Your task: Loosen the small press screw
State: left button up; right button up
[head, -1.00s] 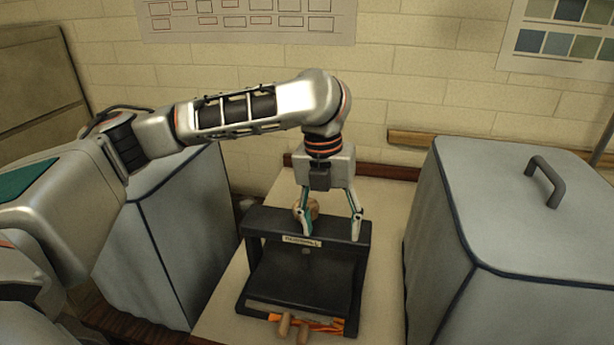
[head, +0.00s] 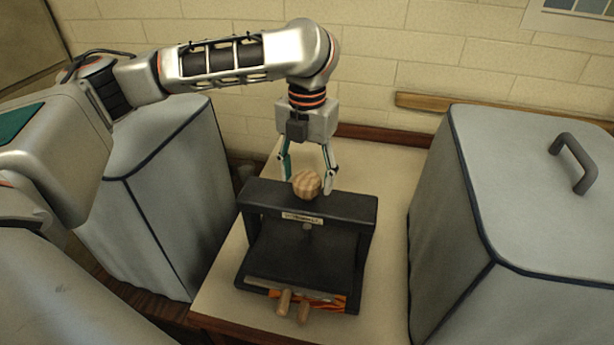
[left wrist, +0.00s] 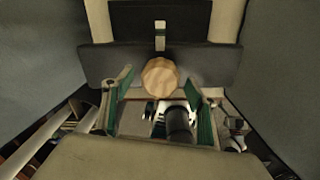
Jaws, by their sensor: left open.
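The small press (head: 345,205) is a black frame on the table, with a pale label on its crossbar. Its screw has a round, ribbed wooden knob (head: 306,184) on top of the crossbar. My left gripper (head: 307,186) is open and empty, pointing down at the knob, with one finger on each side in the head view. In the left wrist view the knob (left wrist: 160,75) lies centred between the spread fingers (left wrist: 157,90), a little past their tips. I see no finger touching it. My right gripper is not in view.
A covered grey box (head: 530,190) with a handle stands right of the press, and another grey covered block (head: 170,220) stands left. Wooden handles (head: 294,306) and an orange patterned piece (head: 328,302) are at the press's front. Bare table (head: 385,170) shows behind.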

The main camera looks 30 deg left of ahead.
pick_arm(q)
jog(key=shift+f, duration=0.35)
jog(key=c, duration=1.1)
jog(key=shift+c, duration=0.2)
jog(key=shift+n, duration=0.3)
